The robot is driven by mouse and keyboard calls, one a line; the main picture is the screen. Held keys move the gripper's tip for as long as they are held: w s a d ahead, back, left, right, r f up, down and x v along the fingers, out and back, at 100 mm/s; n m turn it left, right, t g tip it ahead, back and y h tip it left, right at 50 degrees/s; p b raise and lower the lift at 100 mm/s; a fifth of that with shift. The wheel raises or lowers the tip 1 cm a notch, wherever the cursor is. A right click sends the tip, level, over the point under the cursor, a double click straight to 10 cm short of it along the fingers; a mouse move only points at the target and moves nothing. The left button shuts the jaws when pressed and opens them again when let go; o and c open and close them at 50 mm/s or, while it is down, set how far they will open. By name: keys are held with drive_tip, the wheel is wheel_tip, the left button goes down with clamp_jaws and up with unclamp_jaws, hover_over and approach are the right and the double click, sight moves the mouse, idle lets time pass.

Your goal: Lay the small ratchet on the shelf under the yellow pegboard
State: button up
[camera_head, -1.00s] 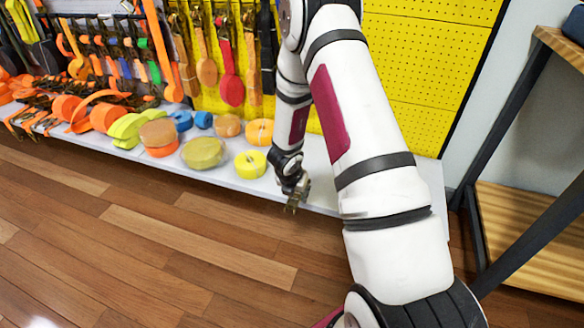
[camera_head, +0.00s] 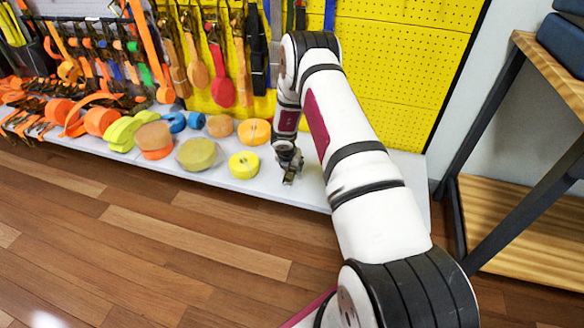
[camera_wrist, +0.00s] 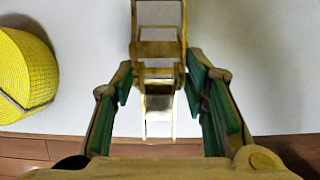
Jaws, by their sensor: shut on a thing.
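The small ratchet (camera_wrist: 158,48), a brass-coloured metal frame with crossbars, is between the green-padded fingers of my gripper (camera_wrist: 160,80) in the wrist view. My gripper is shut on it. In the head view my gripper (camera_head: 290,172) points down in front of the yellow pegboard (camera_head: 398,75), over the pale shelf (camera_head: 385,180). The ratchet is small there and hard to tell from the fingertips. I cannot tell whether it touches the shelf. The wrist view shows the pale shelf surface (camera_wrist: 85,85) behind the ratchet.
A yellow strap roll (camera_head: 244,165) lies on the shelf left of my gripper and also shows in the wrist view (camera_wrist: 25,78). More rolls and orange straps (camera_head: 100,120) fill the shelf's left. Straps hang above. A wooden rack (camera_head: 515,220) stands right. The shelf below the right pegboard looks bare.

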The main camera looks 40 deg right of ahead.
sight(292, 170)
drive_tip(key=shift+w+d+f, duration=0.15)
drive_tip(key=shift+w+d, duration=0.55)
drive_tip(key=shift+w, duration=0.1)
drive_tip(key=shift+f+b, duration=1)
drive_tip(key=shift+f, duration=0.75)
drive_tip(key=o, duration=1.3)
drive_tip(key=shift+f, duration=0.1)
drive_tip(key=shift+o, duration=0.2)
